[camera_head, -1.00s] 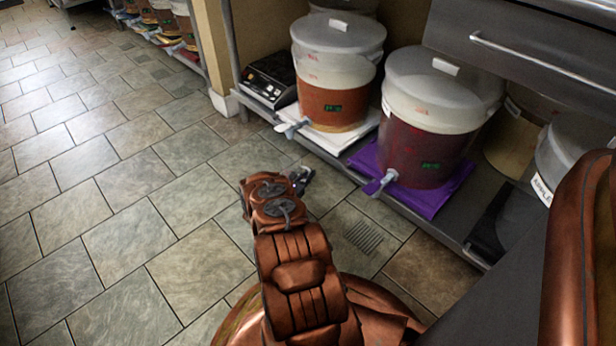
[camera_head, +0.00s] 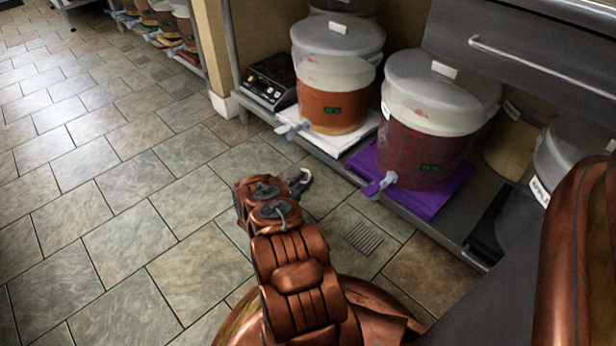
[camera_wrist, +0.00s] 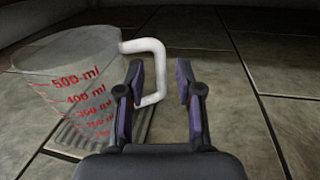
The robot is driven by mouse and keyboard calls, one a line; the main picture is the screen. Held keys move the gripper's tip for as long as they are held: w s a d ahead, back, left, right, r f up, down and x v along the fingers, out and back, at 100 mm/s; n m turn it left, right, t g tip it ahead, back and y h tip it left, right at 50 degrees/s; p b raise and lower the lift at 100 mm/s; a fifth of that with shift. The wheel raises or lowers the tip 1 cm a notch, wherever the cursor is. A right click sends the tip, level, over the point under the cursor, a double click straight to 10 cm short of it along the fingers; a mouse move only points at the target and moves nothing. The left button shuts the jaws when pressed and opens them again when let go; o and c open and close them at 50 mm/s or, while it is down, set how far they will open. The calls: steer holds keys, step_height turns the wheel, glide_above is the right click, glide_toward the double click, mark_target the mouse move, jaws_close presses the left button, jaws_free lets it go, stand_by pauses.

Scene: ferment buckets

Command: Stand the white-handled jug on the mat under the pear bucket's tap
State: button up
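The clear jug (camera_wrist: 75,85) with red millilitre marks stands upright in the wrist view. Its white handle (camera_wrist: 155,70) points right. My gripper (camera_wrist: 162,80) is open, with the handle's lower part between its fingers, nearer the left one; contact is unclear. In the head view my gripper (camera_head: 300,182) is low over the floor, and I cannot make out the jug there. An orange-brown bucket (camera_head: 335,75) stands on a white mat (camera_head: 350,142). A dark red bucket (camera_head: 430,110) stands on a purple mat (camera_head: 440,200). Both have taps at the front; their labels are too small to read.
The buckets stand on a low metal shelf with a black scale (camera_head: 270,80) at its left. A grey drawer (camera_head: 530,50) overhangs the right side. A floor grate (camera_head: 362,237) lies before the shelf. The tiled floor (camera_head: 110,220) to the left is clear.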

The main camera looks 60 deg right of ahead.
steer(key=a, duration=0.3)
steer(key=shift+w+a, duration=0.1)
steer(key=shift+a, duration=0.25)
steer(key=shift+w+a, duration=0.15)
steer(key=shift+a, duration=1.3)
steer(key=shift+w+a, duration=0.1)
steer(key=shift+a, duration=1.35)
